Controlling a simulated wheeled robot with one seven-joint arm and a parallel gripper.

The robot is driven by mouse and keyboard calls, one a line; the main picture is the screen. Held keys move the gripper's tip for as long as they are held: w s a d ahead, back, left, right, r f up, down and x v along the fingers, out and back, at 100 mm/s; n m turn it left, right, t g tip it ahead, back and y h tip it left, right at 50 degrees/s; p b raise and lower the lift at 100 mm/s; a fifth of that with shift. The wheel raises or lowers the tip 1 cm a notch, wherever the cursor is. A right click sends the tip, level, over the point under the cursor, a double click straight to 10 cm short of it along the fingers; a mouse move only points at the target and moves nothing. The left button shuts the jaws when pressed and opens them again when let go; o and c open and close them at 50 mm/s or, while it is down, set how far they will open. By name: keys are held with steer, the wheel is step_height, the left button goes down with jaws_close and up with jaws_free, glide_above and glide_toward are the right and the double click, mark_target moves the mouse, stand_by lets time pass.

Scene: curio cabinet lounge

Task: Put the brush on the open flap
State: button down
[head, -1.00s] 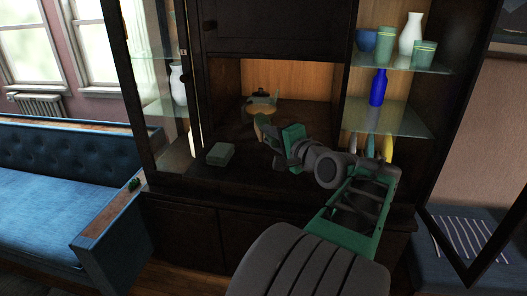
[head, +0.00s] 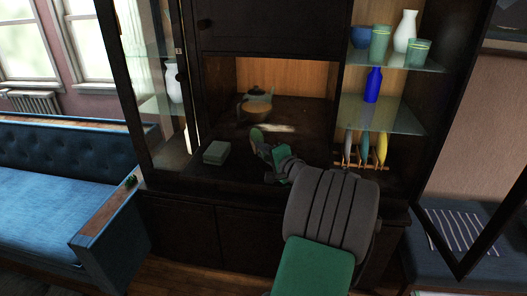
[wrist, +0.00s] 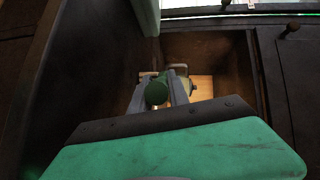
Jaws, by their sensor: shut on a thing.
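The brush is in my gripper (head: 267,153). In the head view the brush's oval tan-and-green head (head: 256,136) sticks up past the fingers. In the wrist view a round green end of it (wrist: 156,94) shows between the grey fingers, and the rest is hidden. My gripper is shut on the brush and appears over the dark open flap (head: 240,179) of the cabinet, in front of the niche. I cannot tell how far above the flap the brush is.
A green box (head: 216,152) lies at the left of the dark surface. A teapot (head: 256,104) stands in the niche. Several coloured bottle-like things (head: 381,150) stand in a rack at right, below glass shelves holding vases (head: 374,85). A glass door (head: 160,90) stands at left.

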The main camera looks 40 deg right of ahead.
steer(key=c, duration=1.3)
jaws_free()
steer(key=shift+f, duration=0.1)
steer(key=shift+o, duration=0.2)
steer(key=b+v, duration=0.1)
steer(key=v, duration=1.1)
steer(key=shift+b, duration=0.35)
